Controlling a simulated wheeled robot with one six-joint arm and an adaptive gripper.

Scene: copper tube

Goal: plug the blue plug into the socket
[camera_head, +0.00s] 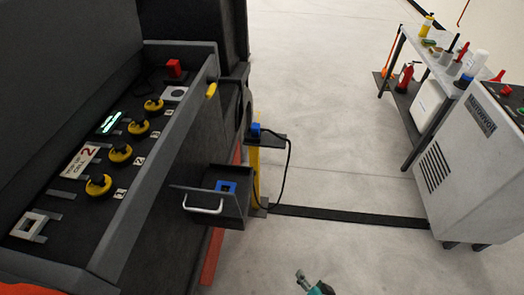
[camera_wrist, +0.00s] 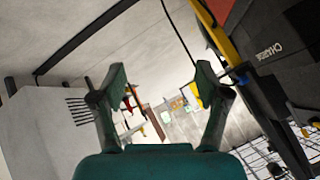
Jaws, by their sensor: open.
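The blue plug (camera_head: 255,130) sits on a small dark shelf on a yellow post, with a black cable running down from it. A blue square with a dark centre, apparently the socket (camera_head: 227,186), is in an open dark drawer below and left of the plug. My gripper (camera_wrist: 160,82) is open and empty in the wrist view, fingers wide apart over distant floor. Part of it shows at the bottom edge of the head view (camera_head: 304,282), apart from and well nearer than plug and drawer. A small blue spot right of the fingers may be the plug; I cannot tell.
A dark console (camera_head: 120,150) with yellow knobs fills the left. The drawer's light handle (camera_head: 203,208) projects toward me. A grey cabinet (camera_head: 446,160) and a cluttered bench (camera_head: 436,66) stand at right. A black floor strip (camera_head: 350,216) crosses otherwise clear floor between.

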